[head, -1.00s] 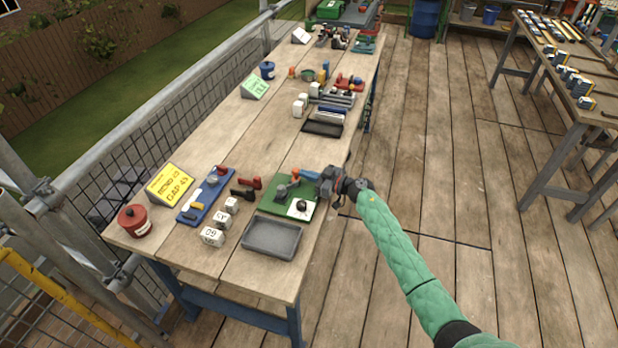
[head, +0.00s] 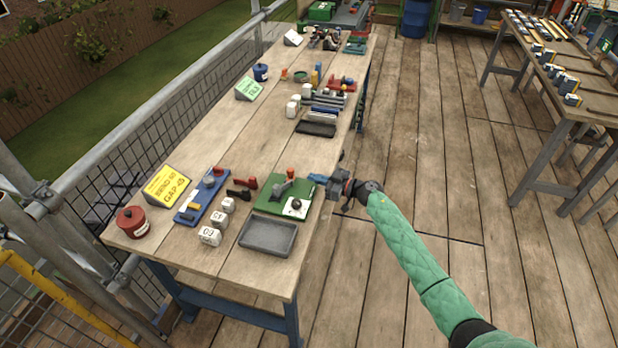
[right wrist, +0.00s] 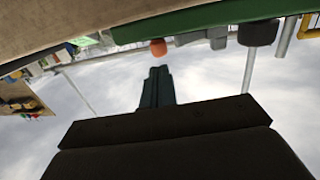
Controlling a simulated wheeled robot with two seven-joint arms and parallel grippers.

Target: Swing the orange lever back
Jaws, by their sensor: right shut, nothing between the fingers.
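A green board (head: 268,207) lies near the right edge of the workbench. On it are an orange knob (head: 290,174), a grey lever-like part (head: 282,190) and a black ball on a white plate (head: 296,205). My right gripper (head: 316,179) is shut and empty, at the board's right side by the bench edge, apart from the orange knob. The right wrist view, upside down, shows the shut fingers (right wrist: 156,88) below the orange knob (right wrist: 158,47) in the picture, with a gap between. The black ball (right wrist: 258,32) shows there too. My left gripper is not in view.
A grey tray (head: 268,249) sits in front of the board. White blocks (head: 209,236), a blue board (head: 188,217), a yellow sign (head: 167,185) and a red pot (head: 133,221) stand to the left. The floor right of the bench is clear.

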